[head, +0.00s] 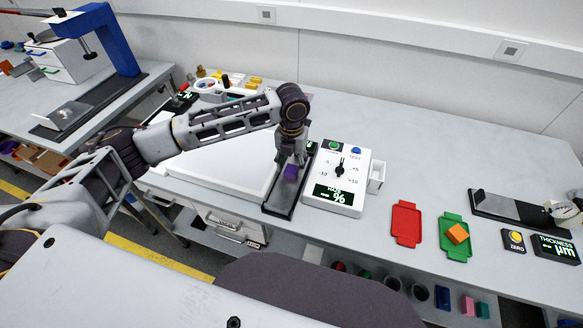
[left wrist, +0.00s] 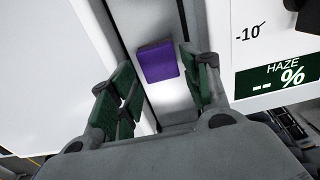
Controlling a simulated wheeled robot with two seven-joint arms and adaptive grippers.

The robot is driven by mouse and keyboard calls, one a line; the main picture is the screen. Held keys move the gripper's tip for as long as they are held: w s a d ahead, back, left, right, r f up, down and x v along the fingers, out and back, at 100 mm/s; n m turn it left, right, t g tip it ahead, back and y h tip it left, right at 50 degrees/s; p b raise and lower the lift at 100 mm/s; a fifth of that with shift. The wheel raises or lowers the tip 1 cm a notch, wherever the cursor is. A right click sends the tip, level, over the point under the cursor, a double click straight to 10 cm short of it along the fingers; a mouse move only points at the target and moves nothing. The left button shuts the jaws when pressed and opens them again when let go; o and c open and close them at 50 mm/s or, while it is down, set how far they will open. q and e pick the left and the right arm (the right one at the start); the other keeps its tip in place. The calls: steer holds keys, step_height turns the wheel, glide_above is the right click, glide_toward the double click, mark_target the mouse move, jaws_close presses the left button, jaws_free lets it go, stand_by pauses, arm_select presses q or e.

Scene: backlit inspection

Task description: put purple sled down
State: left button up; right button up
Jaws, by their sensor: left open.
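The purple sled (head: 291,172) is at the dark narrow track (head: 278,210) between the white light panel and the haze meter. In the left wrist view the purple sled (left wrist: 158,61) lies over the track's pale strip (left wrist: 175,105), just beyond and between the fingertips. My left gripper (head: 290,162) points down at it from above. In the left wrist view my left gripper (left wrist: 162,88) has its green-padded fingers spread, with gaps beside the sled. Whether the sled's underside fully rests on the track is hard to see. My right gripper is not in view.
The haze meter (head: 338,178) stands close right of the track, the white light panel (head: 215,165) close left. Farther right are a red tray (head: 406,223), a green tray (head: 447,243) with an orange block (head: 457,233), and a thickness gauge (head: 555,248). The back right table is clear.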

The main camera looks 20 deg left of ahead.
mark_target(292, 170)
arm_select(q)
step_height(292, 170, up, 9)
steer(key=shift+r, duration=0.2)
stand_by(0.3)
